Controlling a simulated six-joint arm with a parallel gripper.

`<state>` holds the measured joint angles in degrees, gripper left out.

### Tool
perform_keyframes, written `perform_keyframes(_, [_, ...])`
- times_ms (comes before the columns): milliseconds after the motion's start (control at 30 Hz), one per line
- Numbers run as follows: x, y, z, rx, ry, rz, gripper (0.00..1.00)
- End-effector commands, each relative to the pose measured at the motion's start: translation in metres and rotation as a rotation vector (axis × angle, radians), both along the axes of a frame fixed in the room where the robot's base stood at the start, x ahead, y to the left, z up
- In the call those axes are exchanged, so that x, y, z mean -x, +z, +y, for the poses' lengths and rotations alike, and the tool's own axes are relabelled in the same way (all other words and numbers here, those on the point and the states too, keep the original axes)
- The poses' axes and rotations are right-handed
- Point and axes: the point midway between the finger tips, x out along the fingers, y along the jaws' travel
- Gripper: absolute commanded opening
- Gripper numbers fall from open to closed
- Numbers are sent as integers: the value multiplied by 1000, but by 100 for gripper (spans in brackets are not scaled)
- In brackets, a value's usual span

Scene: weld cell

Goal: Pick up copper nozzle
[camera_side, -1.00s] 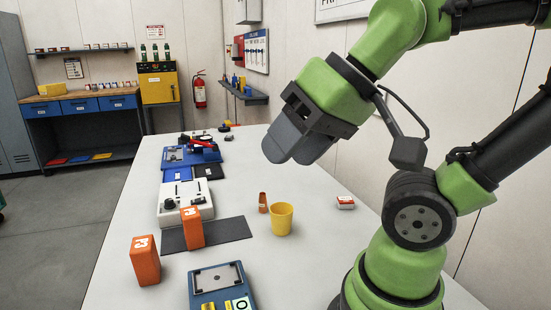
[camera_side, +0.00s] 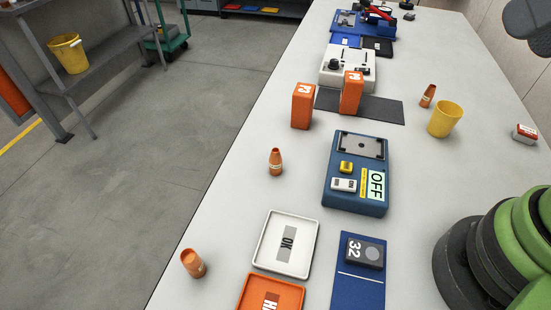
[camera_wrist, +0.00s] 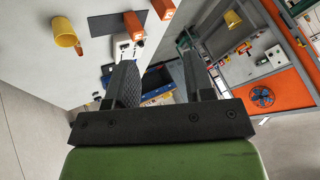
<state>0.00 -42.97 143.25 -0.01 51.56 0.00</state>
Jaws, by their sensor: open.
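Three copper-coloured tapered pieces stand on the white table in the side view. One nozzle-shaped piece (camera_side: 428,96) is beside the yellow cup. Another (camera_side: 275,162) stands left of the blue OFF device. A wider one (camera_side: 193,263) is near the table's left edge. Which one is the named copper nozzle I cannot tell. The piece by the cup also shows in the wrist view (camera_wrist: 79,49). My gripper (camera_wrist: 160,68) is open, with nothing between its fingers, away from the nozzles. Only a grey part of it shows at the side view's upper right edge.
A yellow cup (camera_side: 444,119), two orange blocks (camera_side: 302,107), a blue OFF device (camera_side: 355,180), a white OK tray (camera_side: 286,245), an orange tray (camera_side: 270,294) and a blue pad (camera_side: 358,292) occupy the table. Bare table lies right of the OFF device.

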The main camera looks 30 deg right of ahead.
Motion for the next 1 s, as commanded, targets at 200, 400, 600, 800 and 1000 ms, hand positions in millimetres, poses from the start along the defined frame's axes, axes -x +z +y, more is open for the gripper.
perform_keyframes(200, [0, 0, 0, 0, 0, 0, 48])
perform_keyframes(400, [0, 0, 0, 0, 0, 0, 57])
perform_keyframes(600, [0, 0, 0, 0, 0, 1, 57])
perform_keyframes(800, [-23, 6, 5, 2, 24, 61, 57])
perform_keyframes(1000, [-82, 4, 25, 22, 72, 195, 57])
